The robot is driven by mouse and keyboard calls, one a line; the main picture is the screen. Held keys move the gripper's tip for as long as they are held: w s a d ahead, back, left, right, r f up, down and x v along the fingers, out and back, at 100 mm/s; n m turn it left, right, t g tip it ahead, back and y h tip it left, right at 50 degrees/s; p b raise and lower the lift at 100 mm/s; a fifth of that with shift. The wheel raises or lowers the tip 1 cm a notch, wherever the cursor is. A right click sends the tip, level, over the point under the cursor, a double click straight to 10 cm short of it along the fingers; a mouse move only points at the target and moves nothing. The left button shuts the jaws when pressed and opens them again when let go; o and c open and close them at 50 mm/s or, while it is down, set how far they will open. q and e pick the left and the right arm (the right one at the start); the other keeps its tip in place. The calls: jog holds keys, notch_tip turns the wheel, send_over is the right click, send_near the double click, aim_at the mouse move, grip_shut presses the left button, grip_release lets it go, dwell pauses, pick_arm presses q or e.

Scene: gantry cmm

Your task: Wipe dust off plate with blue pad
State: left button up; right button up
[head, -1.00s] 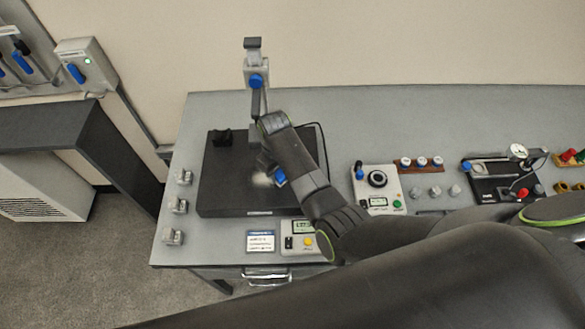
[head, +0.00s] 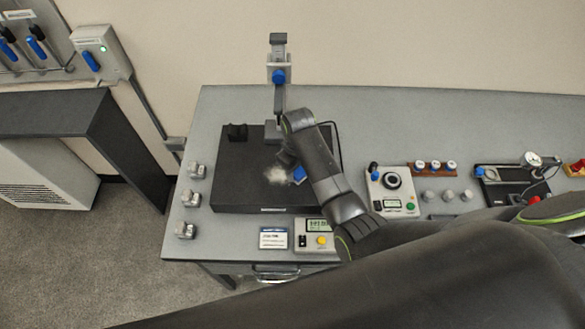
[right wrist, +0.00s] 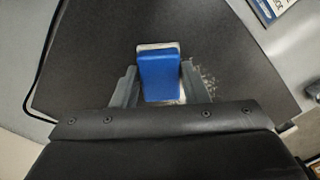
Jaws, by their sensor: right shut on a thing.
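The dark plate (head: 235,190) lies flat on the left part of the grey bench; it also fills much of the right wrist view (right wrist: 90,60). A pale dust patch (head: 278,175) lies near the plate's middle. Grey specks of dust (right wrist: 207,80) show just right of the pad in the right wrist view. My right gripper (right wrist: 159,88) is shut on the blue pad (right wrist: 159,68), which has a pale underside. In the head view the pad (head: 299,175) is low over the plate, just right of the dust. I cannot tell whether it touches the plate. My left gripper is not in view.
A grey post with a blue knob (head: 279,76) stands behind the plate. A small dark block (head: 237,131) sits at the plate's back left. Several metal clamps (head: 190,199) line the bench's left edge. A control box (head: 318,240) and a label card (head: 273,238) lie in front.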

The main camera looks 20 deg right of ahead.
jog(key=shift+s+d, duration=0.1)
jog(key=shift+d, duration=0.35)
jog(key=shift+r, duration=2.95)
jog(key=shift+r, duration=0.1)
jog(key=shift+r, duration=1.4)
jog(key=shift+f, duration=0.15)
jog(key=shift+w+d+f+b, duration=0.15)
jog(key=shift+f+b, duration=0.5)
jog(key=shift+f, duration=1.1)
jog(key=shift+w+f+b, duration=0.15)
jog(key=shift+f+b, duration=0.5)
jog(key=shift+f, duration=1.1)
jog(key=shift+f+b, duration=0.3)
jog(key=shift+f, duration=0.7)
